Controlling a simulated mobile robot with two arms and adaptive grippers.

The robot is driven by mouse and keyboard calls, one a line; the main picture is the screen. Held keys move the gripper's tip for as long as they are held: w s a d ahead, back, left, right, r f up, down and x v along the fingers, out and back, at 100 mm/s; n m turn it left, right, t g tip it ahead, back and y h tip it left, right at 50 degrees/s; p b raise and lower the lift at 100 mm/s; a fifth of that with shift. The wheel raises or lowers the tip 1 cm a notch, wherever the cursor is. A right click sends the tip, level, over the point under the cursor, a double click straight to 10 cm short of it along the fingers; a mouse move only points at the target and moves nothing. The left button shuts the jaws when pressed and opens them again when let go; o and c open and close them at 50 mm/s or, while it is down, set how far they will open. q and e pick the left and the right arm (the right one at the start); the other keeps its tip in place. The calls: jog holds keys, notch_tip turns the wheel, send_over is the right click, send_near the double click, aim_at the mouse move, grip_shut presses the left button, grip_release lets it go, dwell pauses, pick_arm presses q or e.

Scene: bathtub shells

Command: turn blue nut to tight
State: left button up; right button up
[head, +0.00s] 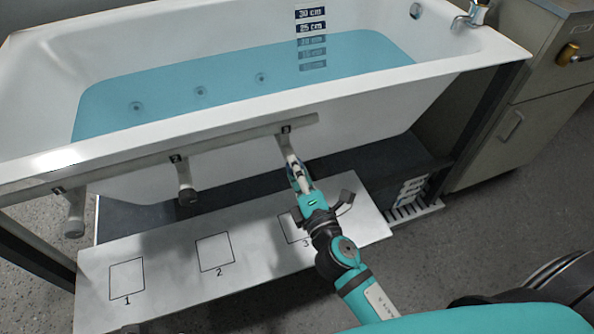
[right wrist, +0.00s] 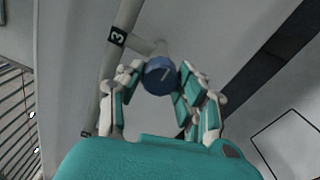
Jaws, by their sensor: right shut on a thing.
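The blue nut (right wrist: 159,76) sits on the end of the short pipe branch marked 3 (head: 284,143). In the right wrist view it is round, with a light line mark on its face. My right gripper (head: 293,164) is shut on the blue nut, with its fingers on either side of it. In the head view the fingers hide most of the nut. The right gripper's fingers also show in the right wrist view (right wrist: 157,88). How tight the nut is cannot be told. My left gripper is not in view.
A pipe (head: 228,138) runs along the front of the water-filled bathtub (head: 240,115). Branches 1 (head: 74,220) and 2 (head: 186,183) hang from it with dark ends. Below is a white board (head: 180,262) with numbered squares. A cabinet (head: 535,115) stands at right.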

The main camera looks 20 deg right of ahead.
jog(key=o, duration=1.1)
jog(key=shift+o, duration=0.2)
